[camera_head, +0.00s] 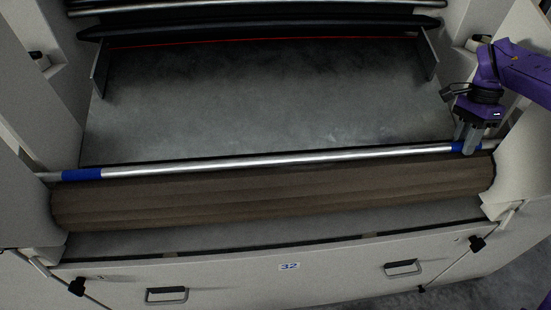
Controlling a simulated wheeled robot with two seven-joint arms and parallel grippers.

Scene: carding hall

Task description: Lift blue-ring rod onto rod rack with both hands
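The blue-ring rod (290,159) is a long silver bar with a blue ring (82,174) near its left end and another at its right end, partly behind my fingers. It lies across the machine, along the back edge of a brown roll. My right gripper (468,146) points down at the right blue ring, with its fingers at the rod. I cannot tell whether they are closed on it. My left gripper is not in view. Dark bars (260,22) cross the top of the picture; I cannot tell whether they belong to the rod rack.
The brown roll (270,195) fills the width in front of the rod. A bare grey metal plate (270,95) lies behind it, between two upright side brackets (427,55). Pale machine walls stand at both sides. A front panel (230,275) marked 32 has two handles.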

